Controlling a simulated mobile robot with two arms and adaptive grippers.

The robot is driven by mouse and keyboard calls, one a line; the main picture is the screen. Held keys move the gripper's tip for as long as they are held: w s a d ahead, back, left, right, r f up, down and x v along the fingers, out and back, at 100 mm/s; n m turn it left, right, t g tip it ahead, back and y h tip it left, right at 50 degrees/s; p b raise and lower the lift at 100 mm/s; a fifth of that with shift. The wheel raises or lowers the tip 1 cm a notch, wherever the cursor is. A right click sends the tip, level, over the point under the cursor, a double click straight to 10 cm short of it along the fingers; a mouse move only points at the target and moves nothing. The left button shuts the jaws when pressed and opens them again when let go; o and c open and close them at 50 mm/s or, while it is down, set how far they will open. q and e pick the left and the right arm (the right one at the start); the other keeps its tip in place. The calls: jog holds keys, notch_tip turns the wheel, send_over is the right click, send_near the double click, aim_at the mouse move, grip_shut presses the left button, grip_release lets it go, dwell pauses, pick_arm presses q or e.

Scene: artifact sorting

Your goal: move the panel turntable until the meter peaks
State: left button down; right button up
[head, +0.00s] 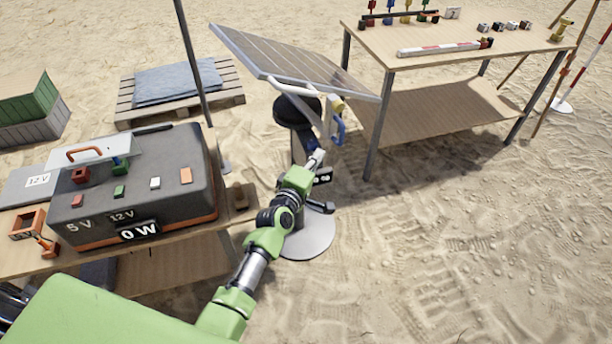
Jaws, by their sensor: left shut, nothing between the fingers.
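The tilted solar panel (290,62) stands on a turntable with a dark round head (290,112) and a pale disc base (312,238). A blue handle (338,129) hangs under the panel's right side. The meter display (138,232) on the front of the grey box reads 0 W. My left gripper (319,156) is shut and empty, just below the blue handle. I cannot tell whether it touches the handle or the stand. My left arm hides part of the turntable's post. My right gripper is not in view.
The grey box (190,152) sits on a wooden table at left, with a small orange frame (27,224) beside it. A wooden table (470,42) with small items stands at back right. A pallet (226,84) lies behind the box. Sand at right front is clear.

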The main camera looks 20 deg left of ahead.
pick_arm(q)
jog(key=s+d, duration=0.1)
jog(key=s, duration=0.6)
jog(key=s+f+m+g, duration=0.3)
jog(key=s+f, duration=0.4)
jog(key=f, duration=0.4)
jog(key=s+f+m+g, duration=0.25)
jog(key=s+f, duration=0.35)
jog(key=f, duration=0.5)
jog(key=s+f+m+g, duration=0.35)
jog(key=s+f, duration=0.35)
jog(key=f, duration=0.4)
jog(key=s+a+f+m+g, duration=0.2)
jog(key=s+f, duration=0.3)
jog(key=s, duration=0.5)
jog(key=s+a+f+m+g+y, duration=0.1)
jog(key=s+f, duration=0.4)
jog(key=s, duration=0.6)
jog(key=s+a+f+m+g+y, duration=0.1)
jog(key=s+a+f+m+g, duration=0.2)
jog(key=s, duration=0.8)
notch_tip(320, 180, down, 2)
jog(key=a+m, duration=0.2)
jog(key=shift+s+a+f+m, duration=0.15)
jog(key=shift+s+a+m, duration=0.05)
jog(key=shift+s+m, duration=0.1)
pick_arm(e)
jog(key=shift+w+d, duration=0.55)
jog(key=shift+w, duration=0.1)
